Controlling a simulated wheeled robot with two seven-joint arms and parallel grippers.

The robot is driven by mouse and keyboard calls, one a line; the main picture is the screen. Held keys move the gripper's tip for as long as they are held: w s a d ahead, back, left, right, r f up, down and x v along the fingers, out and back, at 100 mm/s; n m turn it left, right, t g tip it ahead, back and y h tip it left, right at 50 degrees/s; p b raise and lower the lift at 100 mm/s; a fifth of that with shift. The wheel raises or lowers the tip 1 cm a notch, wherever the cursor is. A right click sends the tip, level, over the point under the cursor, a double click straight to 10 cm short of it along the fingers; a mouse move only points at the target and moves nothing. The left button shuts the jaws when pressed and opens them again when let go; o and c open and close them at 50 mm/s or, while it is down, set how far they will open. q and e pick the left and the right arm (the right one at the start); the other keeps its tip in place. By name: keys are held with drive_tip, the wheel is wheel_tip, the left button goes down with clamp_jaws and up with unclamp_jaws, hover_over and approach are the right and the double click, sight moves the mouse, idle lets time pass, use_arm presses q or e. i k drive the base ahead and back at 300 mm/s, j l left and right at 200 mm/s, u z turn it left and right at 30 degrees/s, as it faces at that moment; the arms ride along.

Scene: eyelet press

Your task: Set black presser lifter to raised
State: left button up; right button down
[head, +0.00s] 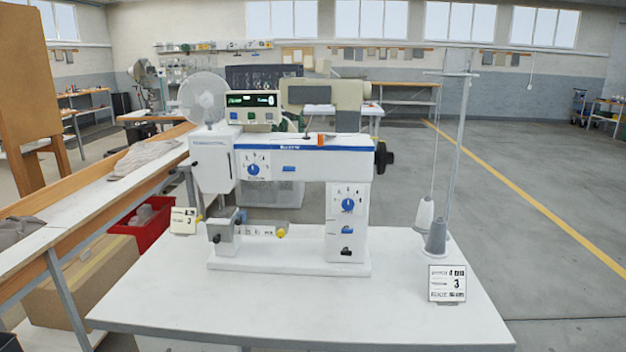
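A white sewing-machine-like press (300,160) with a blue stripe stands on a white table (420,310). A small dark lever-like part (187,164) sticks out at the left of the machine's head. It may be the black presser lifter, but it is too small to tell for sure or to read its position. A black handwheel (382,158) is on the machine's right end, and a small black part (346,251) sits low on the pillar. Neither of my grippers is in view.
A display box (252,112) sits on top of the machine. Blue dials (348,205) are on its front. A thread stand with grey cones (436,238) and a number card (447,283) stand at right. Another card (183,220) is at left. The table front is clear.

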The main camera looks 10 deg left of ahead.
sight(173, 170)
drive_tip(key=i+j+z, duration=0.2)
drive_tip(key=j, duration=1.6)
drive_tip(key=i+j+z, duration=0.1)
drive_tip(key=j+z, duration=0.15)
drive_tip(key=j, duration=1.6)
